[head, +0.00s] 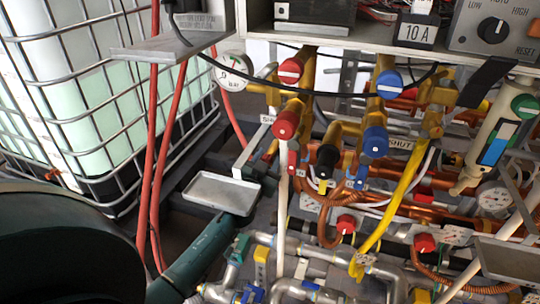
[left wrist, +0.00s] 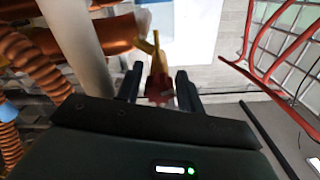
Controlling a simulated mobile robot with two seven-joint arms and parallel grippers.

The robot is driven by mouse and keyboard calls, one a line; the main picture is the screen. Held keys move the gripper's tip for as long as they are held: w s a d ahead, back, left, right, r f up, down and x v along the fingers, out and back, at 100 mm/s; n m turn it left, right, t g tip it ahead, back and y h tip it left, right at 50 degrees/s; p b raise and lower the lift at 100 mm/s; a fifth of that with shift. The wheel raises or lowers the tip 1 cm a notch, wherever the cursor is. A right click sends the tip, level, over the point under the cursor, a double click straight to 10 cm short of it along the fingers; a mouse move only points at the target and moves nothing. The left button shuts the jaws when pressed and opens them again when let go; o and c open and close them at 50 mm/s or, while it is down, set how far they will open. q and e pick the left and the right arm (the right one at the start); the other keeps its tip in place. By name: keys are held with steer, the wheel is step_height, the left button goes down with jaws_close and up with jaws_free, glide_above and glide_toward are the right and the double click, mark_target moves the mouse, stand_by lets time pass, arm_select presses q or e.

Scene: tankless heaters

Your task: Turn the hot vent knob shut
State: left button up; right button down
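Two red knobs sit on brass valve bodies in the head view, an upper one (head: 290,70) and a lower one (head: 286,124). I cannot read which is the hot vent. My left gripper (head: 264,148) reaches in from the lower left, just left of and below the lower red knob. In the left wrist view its two dark fingers (left wrist: 158,82) stand apart, with a red knob (left wrist: 157,88) on a brass stem between them. Contact cannot be made out.
A white upright pipe (head: 283,190) stands close beside my left gripper. Blue knobs (head: 375,141), copper coils and a yellow hose (head: 398,205) crowd the right. Red hoses (head: 152,150) and a caged tank (head: 90,110) stand left. A grey box edge overhangs above.

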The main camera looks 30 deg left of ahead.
arm_select(q)
steer(key=shift+x, duration=1.05)
steer(key=shift+c, duration=0.9)
steer(key=c, duration=0.5)
